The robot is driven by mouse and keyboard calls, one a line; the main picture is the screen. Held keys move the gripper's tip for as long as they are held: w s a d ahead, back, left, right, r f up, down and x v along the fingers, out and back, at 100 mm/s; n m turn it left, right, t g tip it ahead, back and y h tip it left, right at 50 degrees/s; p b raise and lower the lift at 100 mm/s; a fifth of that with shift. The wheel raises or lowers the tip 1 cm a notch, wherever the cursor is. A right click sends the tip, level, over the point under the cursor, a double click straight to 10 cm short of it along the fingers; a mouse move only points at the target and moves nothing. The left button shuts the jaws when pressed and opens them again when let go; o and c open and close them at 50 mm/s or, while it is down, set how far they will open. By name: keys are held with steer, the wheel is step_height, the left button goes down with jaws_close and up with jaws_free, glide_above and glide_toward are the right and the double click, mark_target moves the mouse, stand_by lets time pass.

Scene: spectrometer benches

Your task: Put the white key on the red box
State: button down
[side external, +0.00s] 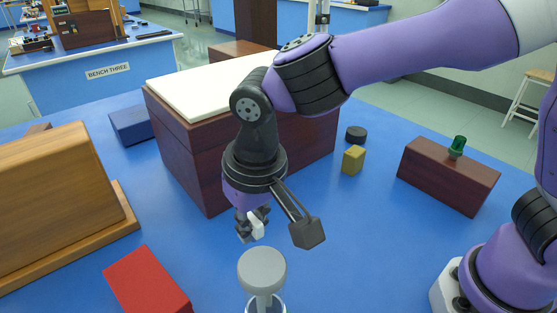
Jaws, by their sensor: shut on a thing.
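The red box (148,282) lies on the blue bench at the lower left, partly cut off by the bottom edge of the view. My gripper (252,227) points down near the middle of the view, to the right of the red box and apart from it. It is shut on a small white piece, the white key (258,229), which is partly hidden by the dark fingers. The key appears to be held above the bench, though its exact height is hard to tell.
A grey round-topped stand (262,268) is just in front of my gripper. A large dark wooden box (180,155) with a white top stands behind. A wooden case (50,205) is at left. A yellow block (353,159) and a brown block (448,178) are at right.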

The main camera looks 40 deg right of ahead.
mark_target(167, 289)
steer(key=w+a+r+n+y, duration=0.1)
steer(key=a+r+n, duration=0.1)
steer(key=a+n, duration=0.3)
steer(key=w+a+r+n, duration=0.2)
steer(key=a+r+n, duration=0.1)
steer(key=a, duration=0.4)
steer(key=shift+n+g, duration=0.3)
steer(key=shift+n, duration=0.2)
steer(key=f, duration=0.8)
steer(key=shift+s+a+f, duration=0.1)
steer(key=shift+a+f, duration=0.05)
steer(key=shift+a, duration=0.1)
steer(key=shift+f, duration=0.2)
steer(key=c, duration=0.9)
jaws_free()
steer(key=shift+c, duration=0.2)
steer(key=shift+r, duration=0.1)
